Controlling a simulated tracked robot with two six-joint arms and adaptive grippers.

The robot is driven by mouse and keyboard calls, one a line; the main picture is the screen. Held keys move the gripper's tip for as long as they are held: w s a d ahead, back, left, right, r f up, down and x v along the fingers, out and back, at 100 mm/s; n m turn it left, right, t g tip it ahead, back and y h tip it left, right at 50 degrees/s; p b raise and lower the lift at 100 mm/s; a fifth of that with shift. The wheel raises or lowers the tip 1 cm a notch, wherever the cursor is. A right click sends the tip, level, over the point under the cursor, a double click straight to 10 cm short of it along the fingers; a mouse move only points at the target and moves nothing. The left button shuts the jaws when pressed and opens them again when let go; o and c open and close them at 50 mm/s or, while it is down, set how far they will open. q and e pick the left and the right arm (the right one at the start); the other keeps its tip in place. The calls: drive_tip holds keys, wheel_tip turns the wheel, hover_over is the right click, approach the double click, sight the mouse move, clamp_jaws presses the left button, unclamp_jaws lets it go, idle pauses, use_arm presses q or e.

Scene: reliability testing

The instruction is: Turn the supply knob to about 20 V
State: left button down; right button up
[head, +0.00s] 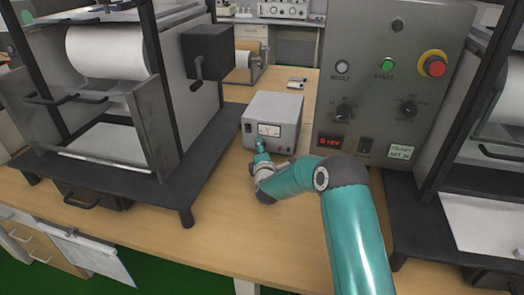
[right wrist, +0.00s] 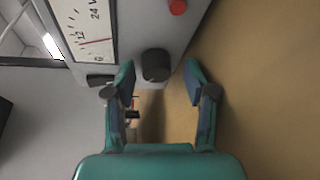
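The supply is a grey box (head: 275,104) on the bench in the head view, with a white meter (head: 269,130) on its front. In the right wrist view its black round knob (right wrist: 155,65) sits on the grey front panel. The meter (right wrist: 88,32) there shows sideways, marked 0, 12 and 24 V, with a red needle line near 12. My right gripper (right wrist: 159,74) is open, its teal fingertips on either side of the knob with visible gaps. In the head view the right gripper (head: 260,149) is at the supply's front, covering the knob. My left gripper is out of view.
A red terminal (right wrist: 178,6) and a black part (right wrist: 99,80) flank the knob on the panel. A tall grey control panel (head: 385,60) with a red stop button (head: 435,66) stands right of the supply. A black-framed machine (head: 120,90) stands left. The bench front (head: 200,240) is clear.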

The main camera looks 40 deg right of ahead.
drive_tip(key=shift+s+a, duration=0.1)
drive_tip(key=shift+s+a+r, duration=0.1)
drive_tip(key=shift+s+a, duration=0.05)
drive_tip(key=shift+s, duration=0.1)
drive_tip(key=v, duration=1.1)
drive_tip(key=shift+s, duration=0.1)
